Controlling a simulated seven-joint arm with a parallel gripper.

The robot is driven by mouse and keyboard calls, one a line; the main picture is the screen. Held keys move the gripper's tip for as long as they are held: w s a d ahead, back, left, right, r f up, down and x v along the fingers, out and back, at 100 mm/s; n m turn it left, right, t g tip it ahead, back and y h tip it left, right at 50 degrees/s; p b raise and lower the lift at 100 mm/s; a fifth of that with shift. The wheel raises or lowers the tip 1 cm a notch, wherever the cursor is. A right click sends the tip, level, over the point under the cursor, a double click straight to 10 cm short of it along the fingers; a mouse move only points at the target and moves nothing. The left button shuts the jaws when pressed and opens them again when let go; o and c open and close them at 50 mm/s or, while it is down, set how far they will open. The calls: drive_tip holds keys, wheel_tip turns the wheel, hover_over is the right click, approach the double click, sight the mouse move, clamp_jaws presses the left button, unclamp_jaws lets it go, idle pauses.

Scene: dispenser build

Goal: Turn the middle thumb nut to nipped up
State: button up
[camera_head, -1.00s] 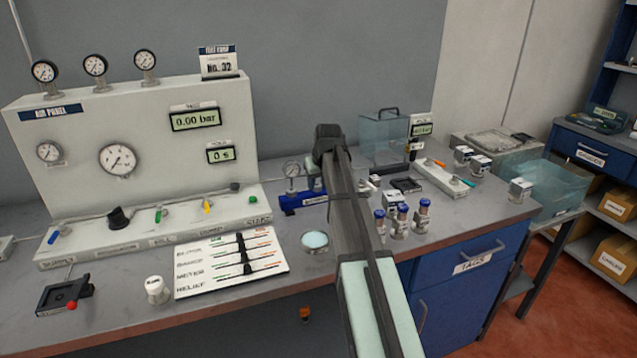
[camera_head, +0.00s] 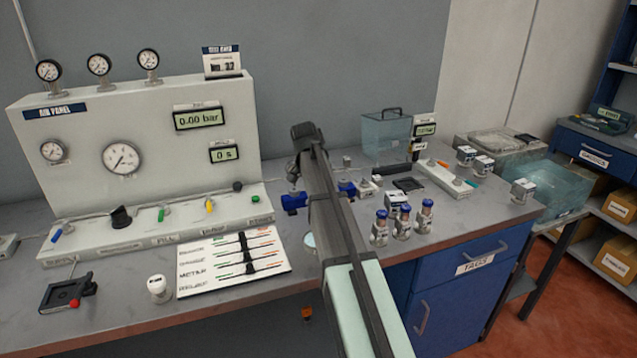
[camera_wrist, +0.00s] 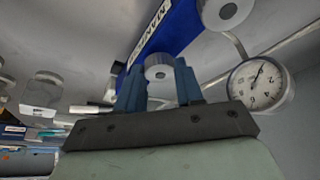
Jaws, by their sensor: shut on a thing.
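The blue manifold (camera_head: 295,201) lies on the bench right of the air panel, its middle hidden behind my arm. In the wrist view its labelled blue body (camera_wrist: 180,28) runs diagonally. A grey round thumb nut (camera_wrist: 158,70) sits between the two blue fingers of my gripper (camera_wrist: 160,80), which is shut on it. Another grey thumb nut (camera_wrist: 226,12) is at the top of the wrist view. Whether the gripped nut is the middle one I cannot tell for certain. My gripper's fingers are hidden in the head view.
A small dial gauge (camera_wrist: 262,83) stands close right of my gripper. A card with sliding markers (camera_head: 232,262) lies in front of the air panel (camera_head: 130,150). Blue-capped bottles (camera_head: 403,220) stand right of my arm, and a clear box (camera_head: 386,137) is behind.

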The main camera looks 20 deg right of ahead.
drive_tip(key=shift+m, duration=0.6)
drive_tip(key=o, duration=1)
drive_tip(key=shift+o, duration=0.2)
drive_tip(key=v, duration=1.4)
drive_tip(key=shift+w+a, duration=0.2)
drive_tip(key=shift+w, duration=0.05)
